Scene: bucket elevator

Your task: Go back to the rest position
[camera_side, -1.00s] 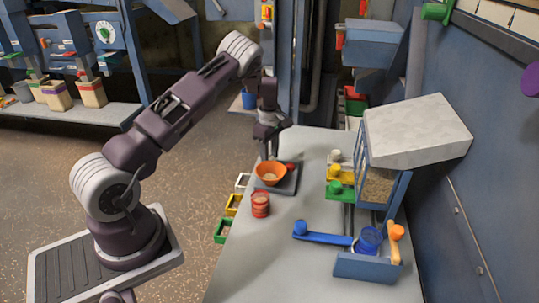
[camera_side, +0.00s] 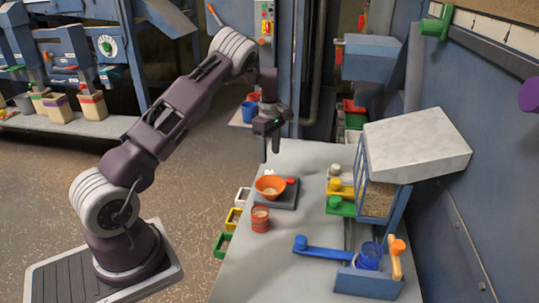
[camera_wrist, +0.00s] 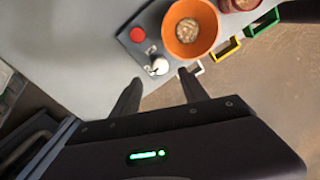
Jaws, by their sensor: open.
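My gripper (camera_side: 269,150) is open and empty. It hangs in the air above the far end of the table, behind an orange bowl (camera_side: 270,192). The orange bowl stands on a dark plate with a red button (camera_side: 291,181) and holds some pale grainy stuff. In the wrist view the two fingers of my gripper (camera_wrist: 158,92) are spread apart. The orange bowl (camera_wrist: 204,45) lies beyond the fingertips there, with a small white knob (camera_wrist: 160,66) on the plate nearer to them.
A red jar (camera_side: 260,219) stands in front of the bowl. A grey-topped hopper (camera_side: 418,140) stands at the right, with a blue lever (camera_side: 325,250) and blue cup (camera_side: 370,257) below it. Coloured levers (camera_side: 340,188) stand beside it. The table's front middle is clear.

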